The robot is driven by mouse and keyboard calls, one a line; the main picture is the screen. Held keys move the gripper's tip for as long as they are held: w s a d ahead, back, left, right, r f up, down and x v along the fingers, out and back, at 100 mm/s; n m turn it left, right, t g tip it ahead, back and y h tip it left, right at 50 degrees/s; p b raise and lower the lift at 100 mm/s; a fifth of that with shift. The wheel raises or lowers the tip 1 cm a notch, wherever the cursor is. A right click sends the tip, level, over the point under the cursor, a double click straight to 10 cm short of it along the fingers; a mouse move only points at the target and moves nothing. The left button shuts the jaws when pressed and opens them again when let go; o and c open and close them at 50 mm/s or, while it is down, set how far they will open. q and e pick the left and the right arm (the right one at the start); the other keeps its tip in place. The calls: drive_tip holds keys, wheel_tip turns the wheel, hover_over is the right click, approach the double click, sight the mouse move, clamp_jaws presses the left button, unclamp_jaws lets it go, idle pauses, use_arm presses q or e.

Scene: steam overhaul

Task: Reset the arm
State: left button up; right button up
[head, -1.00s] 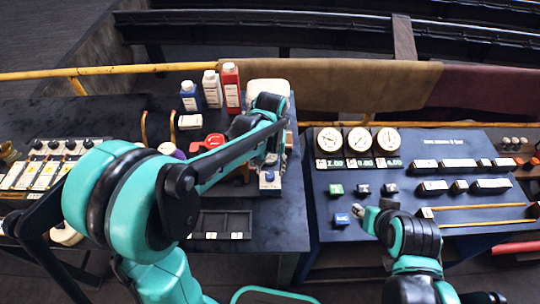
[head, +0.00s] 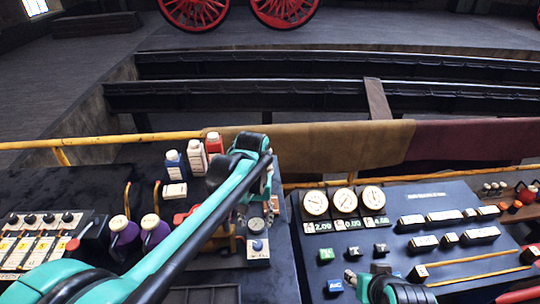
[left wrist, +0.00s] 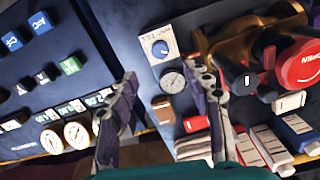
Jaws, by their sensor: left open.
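My left arm comes in from the left, and its gripper (head: 264,192) is above the left bench, beside the small panel with a blue knob (head: 258,245). In the left wrist view the two fingers of my left gripper (left wrist: 163,92) are wide apart with nothing held. Below the fingers lie the blue knob (left wrist: 160,50) on its white plate and a small round gauge (left wrist: 172,82). My right gripper (head: 360,283) is at the bottom of the head view, by the front of the gauge console; its fingers are too small to read.
The gauge console (head: 440,260) has three dials and several buttons. White, red and blue bottles (head: 197,160) stand behind my left arm. Purple-bodied jugs (head: 155,232) and a lever panel (head: 35,240) are at left. A yellow rail (head: 100,141) with draped cloths runs along the back.

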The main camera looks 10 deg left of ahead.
use_arm(q)
drive_tip(key=s+a+f+t+b, duration=0.1)
drive_tip(key=s+a+f+t, duration=0.2)
drive_tip(key=s+a+t, duration=0.4)
drive_tip(key=s+a, duration=0.1)
drive_tip(key=s, duration=0.5)
drive_tip(key=shift+s+m+b, duration=0.3)
drive_tip(key=shift+s+b, duration=0.05)
